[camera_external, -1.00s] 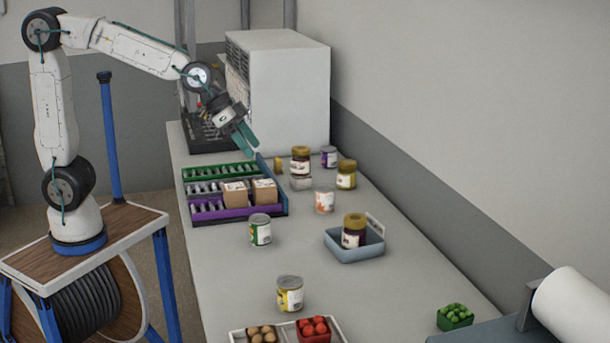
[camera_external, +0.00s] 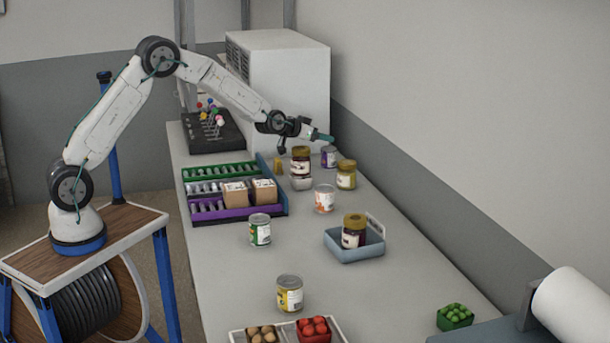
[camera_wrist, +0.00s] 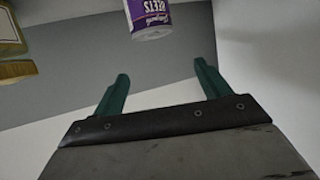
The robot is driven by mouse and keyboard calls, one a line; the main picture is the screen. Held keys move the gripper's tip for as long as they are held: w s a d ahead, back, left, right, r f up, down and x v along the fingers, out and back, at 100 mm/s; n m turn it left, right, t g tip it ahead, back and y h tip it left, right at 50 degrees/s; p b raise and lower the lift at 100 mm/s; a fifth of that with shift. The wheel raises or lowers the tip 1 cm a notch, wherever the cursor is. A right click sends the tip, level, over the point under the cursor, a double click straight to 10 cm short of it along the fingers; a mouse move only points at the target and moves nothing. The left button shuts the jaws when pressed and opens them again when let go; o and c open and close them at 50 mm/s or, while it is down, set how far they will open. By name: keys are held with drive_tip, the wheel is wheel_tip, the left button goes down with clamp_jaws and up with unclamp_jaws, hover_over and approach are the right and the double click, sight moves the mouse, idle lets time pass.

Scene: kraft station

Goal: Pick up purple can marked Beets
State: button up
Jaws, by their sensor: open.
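The purple can marked Beets (camera_external: 329,157) stands upright at the far end of the bench, near the white cabinet and the wall. My gripper (camera_external: 328,138) is stretched out at about the can's height or a little above. In the wrist view my gripper (camera_wrist: 160,80) has its two green fingers spread and empty. The can lies ahead of the fingertips, roughly in line with the gap between them, apart from them.
A gold-lidded jar (camera_external: 300,161) stands just left of the can. A yellow jar (camera_external: 346,175) stands in front. The white cabinet (camera_external: 285,95) is close behind the arm. A blue basket (camera_external: 356,253) holding a jar is nearer on the bench.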

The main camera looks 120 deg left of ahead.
sight(324, 149)
wheel_tip(324, 149, down, 4)
drive_tip(key=shift+r, duration=0.1)
drive_tip(key=a+f, duration=0.1)
drive_tip(key=w+a, duration=0.1)
drive_tip(key=a+f, duration=0.1)
drive_tip(key=shift+w+f, duration=0.25)
drive_tip(key=shift+f, duration=0.05)
drive_tip(key=shift+w+a+f, duration=0.15)
drive_tip(key=shift+w+a, duration=0.1)
drive_tip(key=shift+a, duration=0.3)
drive_tip(key=c, duration=1.2)
